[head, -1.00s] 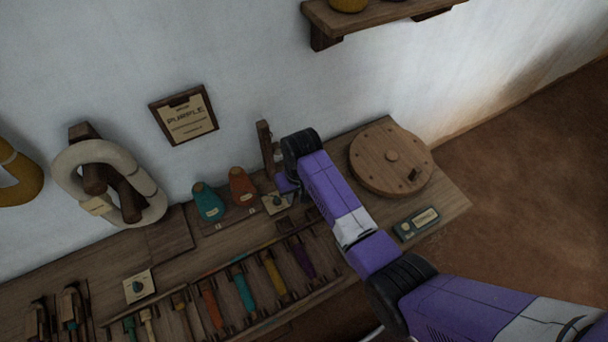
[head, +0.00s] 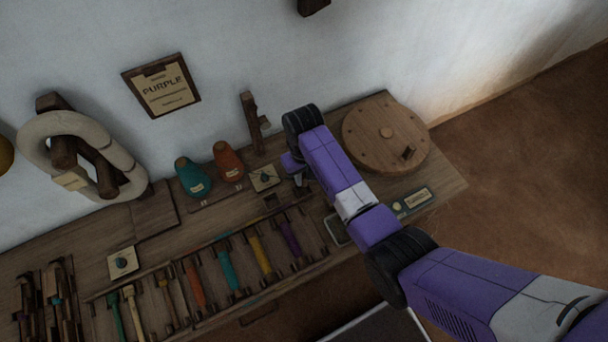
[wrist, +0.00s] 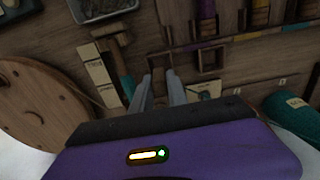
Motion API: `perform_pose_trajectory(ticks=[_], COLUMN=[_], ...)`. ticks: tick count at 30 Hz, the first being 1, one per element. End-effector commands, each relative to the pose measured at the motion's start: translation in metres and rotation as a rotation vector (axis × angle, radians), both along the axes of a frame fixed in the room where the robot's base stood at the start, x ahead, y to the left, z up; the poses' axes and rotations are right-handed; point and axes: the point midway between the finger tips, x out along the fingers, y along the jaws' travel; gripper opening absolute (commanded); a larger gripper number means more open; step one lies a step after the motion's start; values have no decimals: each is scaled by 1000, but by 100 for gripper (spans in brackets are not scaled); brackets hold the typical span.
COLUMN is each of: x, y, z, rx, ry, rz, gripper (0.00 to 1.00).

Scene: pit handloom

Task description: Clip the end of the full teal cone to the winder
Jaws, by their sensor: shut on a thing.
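The teal cone (head: 192,178) stands upright on the bench, left of an orange cone (head: 228,162); it also shows at the right edge of the wrist view (wrist: 290,110). My gripper (wrist: 161,82) is shut with a narrow gap between its fingertips, low over the bench. In the head view my gripper (head: 302,180) is right of the cones and partly hidden by my arm. What it holds is too fine to make out; no thread shows clearly. A wooden fitting with a teal bar (wrist: 126,84) lies just left of the fingers. I cannot tell whether it is the winder.
A round wooden disc (head: 386,133) lies at the bench's right end. A dial card (head: 265,178) sits between the orange cone and my gripper. A wooden post (head: 252,125) stands behind. A rack of coloured bobbins (head: 228,270) fills the front.

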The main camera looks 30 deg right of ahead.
Motion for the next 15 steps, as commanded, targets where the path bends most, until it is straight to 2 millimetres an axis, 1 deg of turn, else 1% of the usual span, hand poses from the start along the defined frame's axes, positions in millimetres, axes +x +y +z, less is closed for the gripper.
perform_pose_trajectory(ticks=[1,15], x=[0,0], y=[0,0], z=[-10,-48], rx=[0,0], ry=[0,0], rz=[0,0], gripper=[0,0])
